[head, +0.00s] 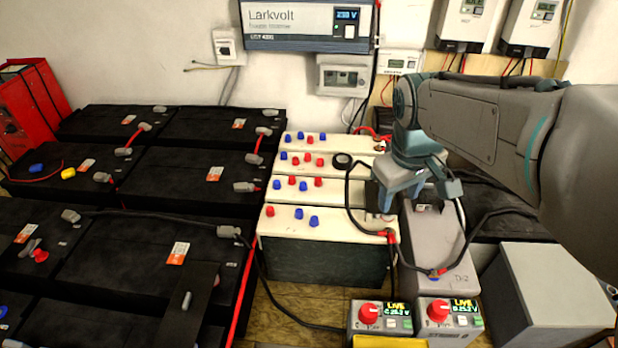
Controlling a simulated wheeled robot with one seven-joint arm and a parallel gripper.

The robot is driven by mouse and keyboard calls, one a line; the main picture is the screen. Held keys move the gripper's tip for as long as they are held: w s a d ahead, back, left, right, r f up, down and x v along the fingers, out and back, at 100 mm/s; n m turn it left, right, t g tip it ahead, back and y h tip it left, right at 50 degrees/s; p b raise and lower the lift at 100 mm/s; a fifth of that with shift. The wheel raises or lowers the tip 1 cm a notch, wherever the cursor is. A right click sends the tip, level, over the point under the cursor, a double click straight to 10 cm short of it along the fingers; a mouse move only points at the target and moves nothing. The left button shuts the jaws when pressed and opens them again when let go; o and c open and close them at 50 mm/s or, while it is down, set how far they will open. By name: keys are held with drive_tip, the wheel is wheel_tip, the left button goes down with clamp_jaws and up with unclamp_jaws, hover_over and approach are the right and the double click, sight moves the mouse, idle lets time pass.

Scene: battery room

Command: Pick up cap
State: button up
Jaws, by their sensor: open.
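Several small red and blue caps stand on the white battery tops (333,226). On the nearest top are a red cap (270,211) and blue caps, one of them at its middle (314,221). A black round piece (342,160) sits near the right end of a farther top; I cannot tell if it is a cap. My gripper (418,198) is open, pointing down over the right end of the white batteries and the grey battery beside them. Nothing shows between its fingers. The arm and gripper hide part of what lies behind.
Black batteries (130,255) with cables fill the left. Two meters with red knobs (368,313) (438,310) stand in front. A grey box (552,290) is at the right. Black cables cross near my gripper. Wall units (307,25) hang behind.

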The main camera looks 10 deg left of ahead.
drive_tip(key=w+a+f+n+g+b, duration=0.1)
drive_tip(key=w+a+f+n+b, duration=0.35)
drive_tip(key=w+a+n, duration=0.55)
drive_tip(key=n+g+b, duration=0.1)
drive_tip(key=n+b, duration=0.1)
drive_tip(key=n, duration=0.1)
hover_over(300, 210)
wheel_tip(300, 210, down, 8)
wheel_tip(300, 210, down, 8)
drive_tip(key=shift+w+d+r, duration=0.1)
drive_tip(key=shift+f+b, duration=0.4)
drive_tip(key=shift+f, duration=2.25)
drive_tip(key=c, duration=1)
